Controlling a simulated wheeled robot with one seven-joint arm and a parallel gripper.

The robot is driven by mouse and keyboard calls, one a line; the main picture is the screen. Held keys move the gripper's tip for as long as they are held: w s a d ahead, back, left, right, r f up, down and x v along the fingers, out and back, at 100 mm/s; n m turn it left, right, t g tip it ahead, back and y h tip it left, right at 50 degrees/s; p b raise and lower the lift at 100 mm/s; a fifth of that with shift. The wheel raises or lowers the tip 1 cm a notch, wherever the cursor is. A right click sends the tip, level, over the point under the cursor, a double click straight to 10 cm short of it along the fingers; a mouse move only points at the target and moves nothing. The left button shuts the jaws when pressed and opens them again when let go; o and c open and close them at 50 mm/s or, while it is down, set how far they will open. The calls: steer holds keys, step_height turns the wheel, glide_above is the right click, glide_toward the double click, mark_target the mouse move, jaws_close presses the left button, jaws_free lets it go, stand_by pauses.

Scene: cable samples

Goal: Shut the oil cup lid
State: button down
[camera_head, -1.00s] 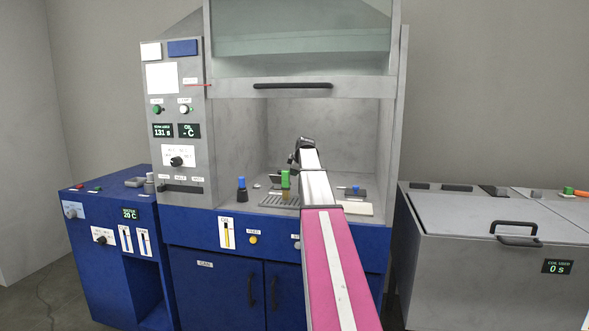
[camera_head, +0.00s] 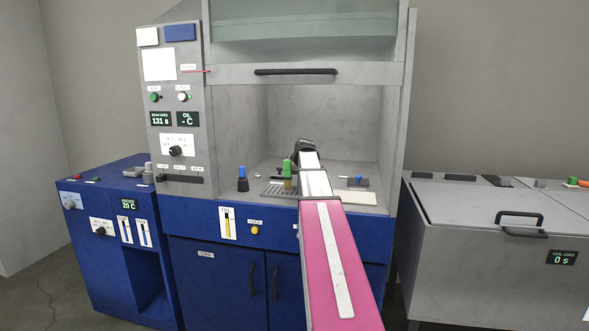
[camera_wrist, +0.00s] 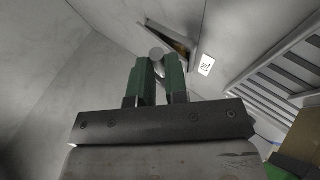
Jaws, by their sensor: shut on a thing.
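In the wrist view my gripper (camera_wrist: 158,78) has its green fingers closed around a small grey round knob (camera_wrist: 157,53). Just beyond the knob is a narrow wedge-shaped opening with a brown inside (camera_wrist: 178,46); it looks like the oil cup, partly covered by a grey plate that may be its lid. I cannot tell how the knob joins the plate. In the head view my arm reaches into the fume hood, and its dark end hides the fingertips and the cup.
The grate also shows in the wrist view (camera_wrist: 285,80). A blue-capped bottle (camera_head: 242,180) stands further left. The hood sash (camera_head: 300,73) is raised above my arm.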

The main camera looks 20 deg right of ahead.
steer(key=shift+f, duration=0.1)
stand_by(0.3)
steer(key=c, duration=1.4)
jaws_free()
steer(key=shift+s, duration=0.15)
steer(key=v, duration=1)
steer(key=shift+s+r, duration=0.25)
steer(key=shift+r, duration=0.05)
